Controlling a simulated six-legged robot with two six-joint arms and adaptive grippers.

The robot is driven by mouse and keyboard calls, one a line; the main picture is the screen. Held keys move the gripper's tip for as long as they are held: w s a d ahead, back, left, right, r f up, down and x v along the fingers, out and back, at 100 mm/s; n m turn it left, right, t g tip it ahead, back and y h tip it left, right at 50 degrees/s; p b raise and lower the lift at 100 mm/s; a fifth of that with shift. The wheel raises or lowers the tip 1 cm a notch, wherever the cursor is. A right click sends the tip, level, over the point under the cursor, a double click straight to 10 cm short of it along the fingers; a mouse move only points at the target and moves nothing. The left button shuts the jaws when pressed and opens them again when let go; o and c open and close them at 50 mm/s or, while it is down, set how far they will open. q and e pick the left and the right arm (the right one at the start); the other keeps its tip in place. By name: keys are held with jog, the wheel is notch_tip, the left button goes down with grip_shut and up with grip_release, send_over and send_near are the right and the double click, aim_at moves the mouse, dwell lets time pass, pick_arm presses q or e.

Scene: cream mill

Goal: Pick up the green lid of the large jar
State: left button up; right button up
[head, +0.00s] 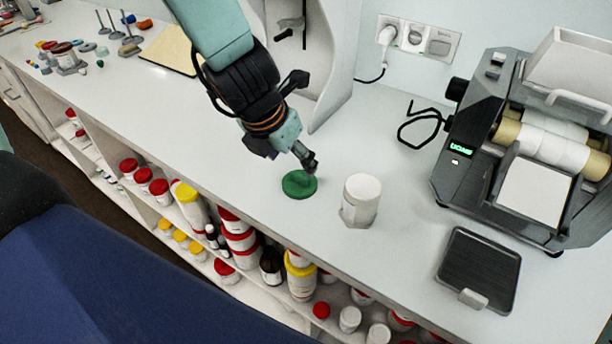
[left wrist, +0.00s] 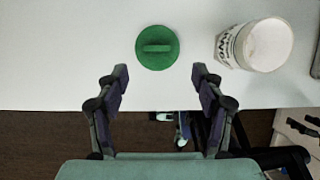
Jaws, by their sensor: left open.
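The green lid (head: 299,185) lies flat on the white counter, to the left of the large white jar (head: 360,200). In the left wrist view the lid (left wrist: 157,47) is round with a raised bar handle across its middle, and the jar (left wrist: 256,45) stands to its right. My left gripper (head: 308,160) is just above the lid in the head view, apart from it as far as I can tell. In the left wrist view the gripper (left wrist: 160,75) is open and empty, with the lid ahead between its fingertips. My right gripper is not in view.
A three-roll mill (head: 530,150) stands at the right, with a dark tray (head: 480,270) in front of it. Shelves of jars with red and yellow lids (head: 240,235) lie below the counter's front edge. A white panel (head: 335,60) stands behind my left arm.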

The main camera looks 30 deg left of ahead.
aim_at(300, 175)
pick_arm(q)
jog(key=shift+d+f+b, duration=0.3)
jog(key=shift+f+b, duration=0.65)
jog(key=w+f+b, duration=0.1)
jog(key=f, duration=0.1)
jog(key=w+a+f, duration=0.1)
jog(key=shift+w+f+b, duration=0.15)
jog(key=shift+f+b, duration=0.25)
jog(key=shift+w+d+f+b, duration=0.2)
jog(key=shift+f+b, duration=0.2)
jog(key=shift+b, duration=0.05)
jog(key=shift+w+d+f, duration=0.1)
jog(key=shift+w+d, duration=0.05)
jog(key=shift+w, duration=0.05)
